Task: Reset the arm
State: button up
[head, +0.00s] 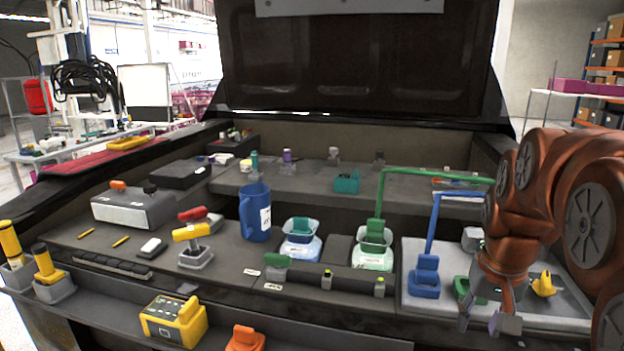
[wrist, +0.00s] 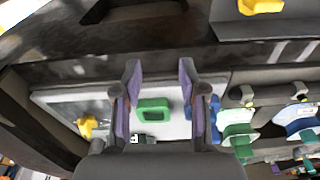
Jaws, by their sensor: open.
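My copper-coloured arm comes in from the right edge of the head view and bends down. My gripper (head: 487,323) hangs over the pale tray (head: 535,315) at the right front. In the wrist view my gripper (wrist: 160,75) has its two purple-grey fingers wide apart, with nothing held. A green part (wrist: 153,112) shows between the fingers and appears to rest on the tray below. In the head view this green part (head: 461,288) is partly hidden behind my gripper.
Beside my gripper stand a blue holder (head: 425,278) with a tall handle and a yellow piece (head: 543,284). An orange piece (head: 245,339) lies on the front ledge.

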jog(key=s+a+f+n+g, duration=0.1)
jog(key=s+a+f+n, duration=0.1)
jog(key=s+a+f, duration=0.3)
jog(key=s+a+f+n+g, duration=0.2)
jog(key=s+a+f, duration=0.4)
jog(key=s, duration=0.8)
jog(key=shift+s+a+y, duration=0.15)
jog(key=shift+a+y, duration=0.15)
jog(key=shift+a, duration=0.95)
